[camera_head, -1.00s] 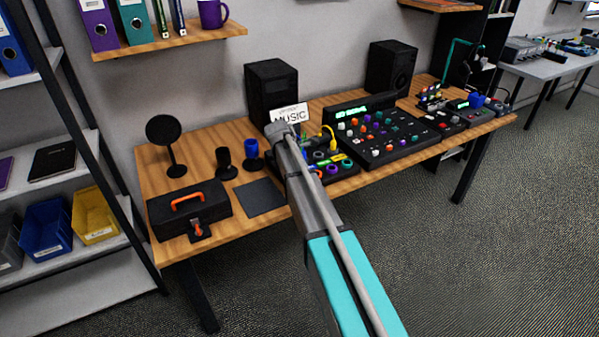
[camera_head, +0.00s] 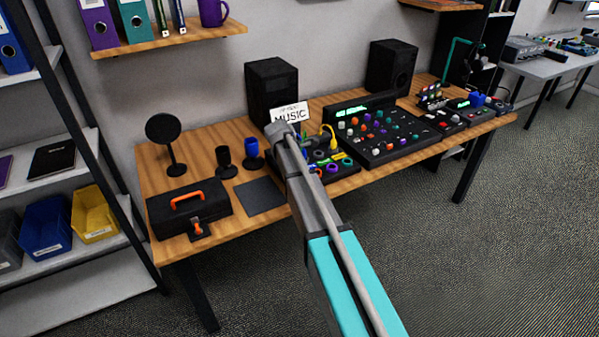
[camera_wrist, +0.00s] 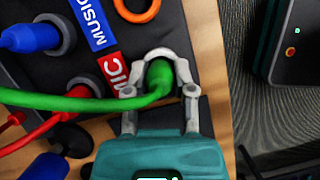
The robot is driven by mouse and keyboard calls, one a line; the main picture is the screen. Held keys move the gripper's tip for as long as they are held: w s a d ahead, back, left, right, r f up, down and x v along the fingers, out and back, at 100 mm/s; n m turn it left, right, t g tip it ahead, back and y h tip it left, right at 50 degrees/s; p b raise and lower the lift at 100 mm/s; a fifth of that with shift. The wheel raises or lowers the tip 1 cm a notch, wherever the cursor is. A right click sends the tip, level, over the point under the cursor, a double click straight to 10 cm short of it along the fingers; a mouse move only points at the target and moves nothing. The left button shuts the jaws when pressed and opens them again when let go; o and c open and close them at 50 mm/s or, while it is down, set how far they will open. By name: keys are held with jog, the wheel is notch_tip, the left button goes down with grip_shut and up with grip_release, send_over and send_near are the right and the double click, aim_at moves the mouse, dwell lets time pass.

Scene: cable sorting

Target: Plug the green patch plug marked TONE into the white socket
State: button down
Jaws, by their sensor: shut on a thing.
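My gripper (camera_wrist: 160,85) is shut on the green plug (camera_wrist: 160,73). The pale fingers close around the plug from both sides, and its green cable (camera_wrist: 60,102) runs off to the left. Any TONE mark on the plug is not readable. The plug is over the right edge of the dark patch panel (camera_wrist: 100,18), beside the red MIC label (camera_wrist: 113,72); I cannot tell its height. In the head view the panel (camera_head: 338,179) is partly behind my arm.
A blue plug (camera_wrist: 30,38) sits in a grey ring by the blue MUSIC label (camera_wrist: 92,22). An orange ring (camera_wrist: 137,10) is above. A red cable (camera_wrist: 35,135) crosses at left. In the head view a mixer (camera_head: 385,140) stands right of the panel and speakers (camera_head: 270,88) behind.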

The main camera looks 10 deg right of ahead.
jog(key=shift+c, duration=1.9)
grip_release()
jog(key=o, duration=0.4)
jog(key=shift+r, duration=0.1)
jog(key=shift+r+p, duration=3.45)
jog(key=shift+p, duration=0.1)
